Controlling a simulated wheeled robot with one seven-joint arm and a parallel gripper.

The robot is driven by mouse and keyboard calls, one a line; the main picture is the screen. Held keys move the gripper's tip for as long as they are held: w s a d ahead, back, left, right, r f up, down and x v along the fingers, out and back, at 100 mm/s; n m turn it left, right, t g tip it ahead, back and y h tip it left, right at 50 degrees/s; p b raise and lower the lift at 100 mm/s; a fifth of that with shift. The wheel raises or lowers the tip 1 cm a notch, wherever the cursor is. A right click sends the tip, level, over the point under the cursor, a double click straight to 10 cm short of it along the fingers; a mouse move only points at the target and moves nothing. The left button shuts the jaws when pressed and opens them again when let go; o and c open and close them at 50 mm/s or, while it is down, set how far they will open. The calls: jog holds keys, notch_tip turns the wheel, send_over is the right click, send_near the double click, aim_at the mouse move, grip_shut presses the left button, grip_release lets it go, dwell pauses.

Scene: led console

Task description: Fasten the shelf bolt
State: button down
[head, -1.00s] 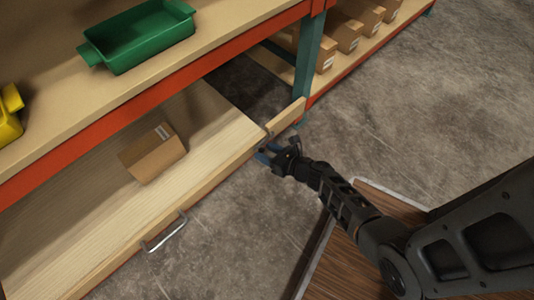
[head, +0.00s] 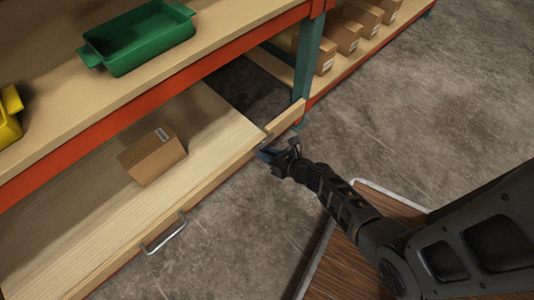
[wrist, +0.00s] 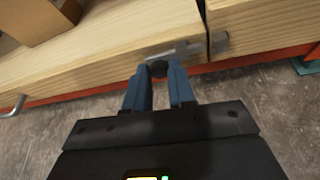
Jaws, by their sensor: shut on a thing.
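The shelf bolt (wrist: 182,50) is a grey metal slide bolt on the front edge of the light wooden shelf (wrist: 90,62), close to the shelf's right end. A small metal catch (wrist: 220,42) sits on the wooden piece to the right of a narrow gap. The bolt reaches close to the gap; I cannot tell whether its tip enters the catch. My gripper (wrist: 158,75) has its blue fingers shut on the bolt's dark round knob (wrist: 157,68). In the head view my gripper (head: 266,153) is at the shelf's front corner, hiding most of the bolt.
A cardboard box (head: 152,157) lies on the shelf, which has a metal handle (head: 164,234) on its front. A teal post (head: 306,62) stands right of the bolt. A green bin (head: 138,38) and a yellow bin (head: 9,115) sit above.

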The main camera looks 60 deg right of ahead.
jog(key=shift+s+d, duration=0.25)
jog(key=shift+d, duration=0.5)
jog(key=shift+s+d, duration=0.2)
jog(key=shift+d, duration=0.5)
jog(key=c, duration=1)
grip_release()
jog(key=shift+o, duration=0.2)
jog(key=p+v, duration=0.3)
jog(key=v, duration=0.4)
jog(key=shift+s+r, duration=0.2)
jog(key=shift+s, duration=0.15)
